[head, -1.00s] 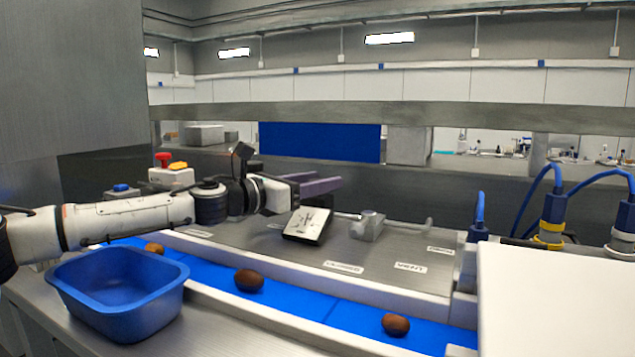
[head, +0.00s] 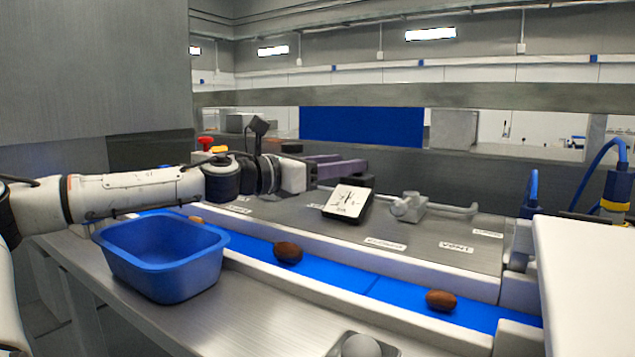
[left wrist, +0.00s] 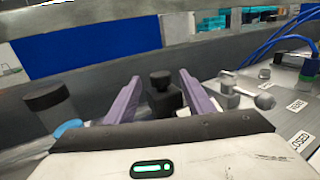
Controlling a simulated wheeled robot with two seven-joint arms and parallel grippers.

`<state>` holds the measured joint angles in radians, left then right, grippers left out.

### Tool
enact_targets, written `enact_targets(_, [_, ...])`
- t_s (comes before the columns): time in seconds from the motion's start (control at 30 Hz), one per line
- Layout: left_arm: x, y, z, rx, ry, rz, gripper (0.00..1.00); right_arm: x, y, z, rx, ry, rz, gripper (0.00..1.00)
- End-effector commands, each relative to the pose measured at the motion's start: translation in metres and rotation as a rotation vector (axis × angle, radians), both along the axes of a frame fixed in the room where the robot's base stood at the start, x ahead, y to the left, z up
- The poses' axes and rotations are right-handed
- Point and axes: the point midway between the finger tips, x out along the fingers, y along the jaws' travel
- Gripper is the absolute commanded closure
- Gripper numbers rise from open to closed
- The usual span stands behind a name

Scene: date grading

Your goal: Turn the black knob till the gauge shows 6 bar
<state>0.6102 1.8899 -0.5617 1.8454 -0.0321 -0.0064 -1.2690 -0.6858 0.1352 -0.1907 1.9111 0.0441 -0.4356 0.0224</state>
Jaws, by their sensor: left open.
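My left gripper (head: 340,168) reaches in from the left above the machine deck, its purple fingers apart and empty. In the left wrist view the black knob (left wrist: 162,88) stands on a dark block between the two open fingers (left wrist: 160,97); I cannot tell how far past the fingertips it is. The gauge (head: 347,200) is a tilted white square dial in a black housing, just below and in front of the fingers. Its needle is too small to read. My right gripper is not in view.
A grey valve fitting with a pipe (head: 408,206) stands right of the gauge. A blue belt (head: 340,275) carries brown dates in front. A blue bin (head: 165,258) stands at the front left. A black cylinder (left wrist: 47,100) stands left of the fingers in the wrist view.

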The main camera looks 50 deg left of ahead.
Motion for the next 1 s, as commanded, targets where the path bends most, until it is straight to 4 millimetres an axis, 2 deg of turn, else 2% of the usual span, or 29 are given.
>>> enact_targets(0.03, [-0.01, 0.001, -0.005, 0.006, -0.005, 0.003, 0.52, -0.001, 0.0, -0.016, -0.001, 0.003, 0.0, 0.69])
enact_targets(0.23, [-0.038, 0.004, -0.003, 0.004, -0.002, 0.001, 0.52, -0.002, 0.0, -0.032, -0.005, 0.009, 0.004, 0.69])
enact_targets(0.43, [-0.052, 0.005, -0.002, 0.0, 0.001, 0.0, 0.52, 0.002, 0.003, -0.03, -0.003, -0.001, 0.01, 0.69])
enact_targets(0.77, [-0.053, 0.005, 0.0, -0.001, 0.0, 0.001, 0.52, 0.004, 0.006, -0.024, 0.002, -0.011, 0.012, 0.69])
enact_targets(0.87, [-0.051, 0.012, 0.011, 0.0, -0.014, 0.036, 0.52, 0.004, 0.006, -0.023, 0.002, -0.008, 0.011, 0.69])
enact_targets(0.97, [-0.045, 0.031, 0.042, 0.001, -0.052, 0.135, 0.52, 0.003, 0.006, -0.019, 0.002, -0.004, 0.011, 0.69])
enact_targets(1.0, [-0.043, 0.04, 0.06, 0.001, -0.076, 0.193, 0.52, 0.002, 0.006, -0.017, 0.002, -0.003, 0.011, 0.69])
